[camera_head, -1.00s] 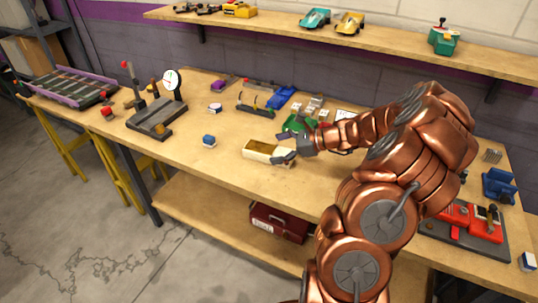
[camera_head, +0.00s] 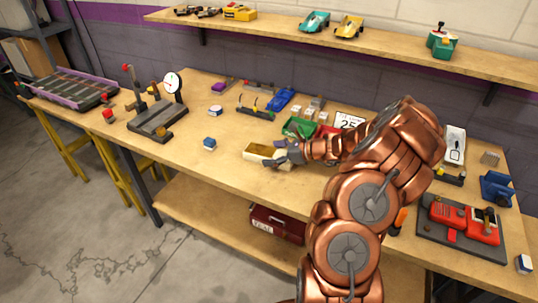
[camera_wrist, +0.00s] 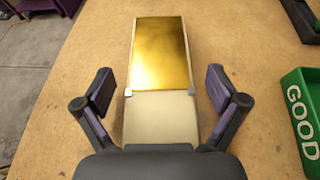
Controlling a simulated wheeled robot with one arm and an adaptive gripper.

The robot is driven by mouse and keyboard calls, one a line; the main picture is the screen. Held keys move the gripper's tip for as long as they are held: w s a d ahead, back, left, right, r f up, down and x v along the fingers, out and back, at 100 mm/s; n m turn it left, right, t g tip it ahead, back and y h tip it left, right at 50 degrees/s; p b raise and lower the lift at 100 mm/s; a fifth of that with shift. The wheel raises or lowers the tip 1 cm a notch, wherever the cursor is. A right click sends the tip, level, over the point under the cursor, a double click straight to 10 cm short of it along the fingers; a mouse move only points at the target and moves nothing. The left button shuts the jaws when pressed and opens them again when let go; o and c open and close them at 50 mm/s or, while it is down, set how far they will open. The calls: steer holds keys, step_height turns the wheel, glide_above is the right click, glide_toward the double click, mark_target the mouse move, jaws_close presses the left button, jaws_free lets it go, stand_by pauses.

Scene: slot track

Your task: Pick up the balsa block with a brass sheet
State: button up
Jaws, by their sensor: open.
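The balsa block (camera_head: 257,152) is a pale block with a shiny brass sheet on top, lying on the wooden workbench. In the wrist view the brass sheet (camera_wrist: 160,53) covers the far part of the block, and the near part (camera_wrist: 160,118) is bare and pale. My gripper (camera_wrist: 161,91) is open, with one finger on each side of the block and gaps left and right. In the head view my gripper (camera_head: 282,156) is at the block's right end. The block's nearest end is hidden by the gripper body.
A green bin marked GOOD (camera_wrist: 303,120) stands right of the block; it also shows in the head view (camera_head: 298,127). A small blue-and-white block (camera_head: 209,143) lies to the left. A dial gauge stand (camera_head: 158,115) is farther left. Bench around the block is clear.

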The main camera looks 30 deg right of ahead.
steer(key=shift+w+a+f, duration=0.1)
steer(key=shift+w, duration=0.05)
steer(key=shift+c, duration=0.2)
steer(key=c, duration=1.2)
